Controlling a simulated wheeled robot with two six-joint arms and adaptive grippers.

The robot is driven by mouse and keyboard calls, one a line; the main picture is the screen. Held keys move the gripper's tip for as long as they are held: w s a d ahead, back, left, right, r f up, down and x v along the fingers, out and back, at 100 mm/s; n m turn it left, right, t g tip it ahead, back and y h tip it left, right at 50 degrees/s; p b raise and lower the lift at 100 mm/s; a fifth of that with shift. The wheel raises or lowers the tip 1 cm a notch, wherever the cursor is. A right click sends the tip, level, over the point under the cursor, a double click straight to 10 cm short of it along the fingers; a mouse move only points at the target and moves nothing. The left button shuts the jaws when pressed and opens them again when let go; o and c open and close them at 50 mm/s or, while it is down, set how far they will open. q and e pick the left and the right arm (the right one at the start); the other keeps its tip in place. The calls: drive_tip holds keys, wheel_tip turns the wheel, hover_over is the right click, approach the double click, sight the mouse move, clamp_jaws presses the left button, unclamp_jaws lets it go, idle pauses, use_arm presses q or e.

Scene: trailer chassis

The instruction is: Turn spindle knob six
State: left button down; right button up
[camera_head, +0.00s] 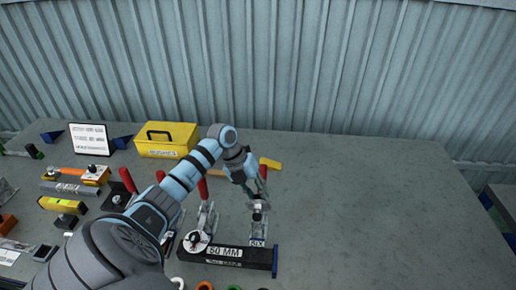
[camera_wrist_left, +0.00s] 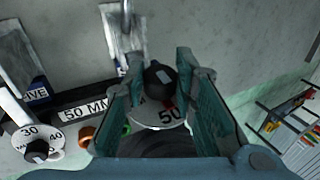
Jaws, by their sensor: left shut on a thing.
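My left gripper (camera_head: 258,203) reaches down over the fixture labelled SIX (camera_head: 257,242), at the right end of the row. In the left wrist view, its two green fingers (camera_wrist_left: 160,82) stand on either side of a black knob (camera_wrist_left: 160,75). They are shut on it. A white dial (camera_wrist_left: 158,115) marked 50 shows under the knob, partly hidden by the fingers. In the head view the gripper and its wrist hide much of the knob. My right gripper is in neither view.
A black bar marked 50 MM (camera_head: 224,252) lies in front, with another dial (camera_head: 196,242) at its left. Red-handled clamps (camera_head: 203,189) stand to the left. A yellow box (camera_head: 166,139) is behind. The table's right side is clear.

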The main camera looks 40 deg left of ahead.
use_arm(q)
drive_tip(key=shift+h, duration=0.3)
idle(0.4)
drive_tip(key=c, duration=1.3)
unclamp_jaws()
drive_tip(key=v, duration=1.2)
drive_tip(key=shift+s, duration=0.25)
drive_tip(key=shift+d+f, duration=0.1)
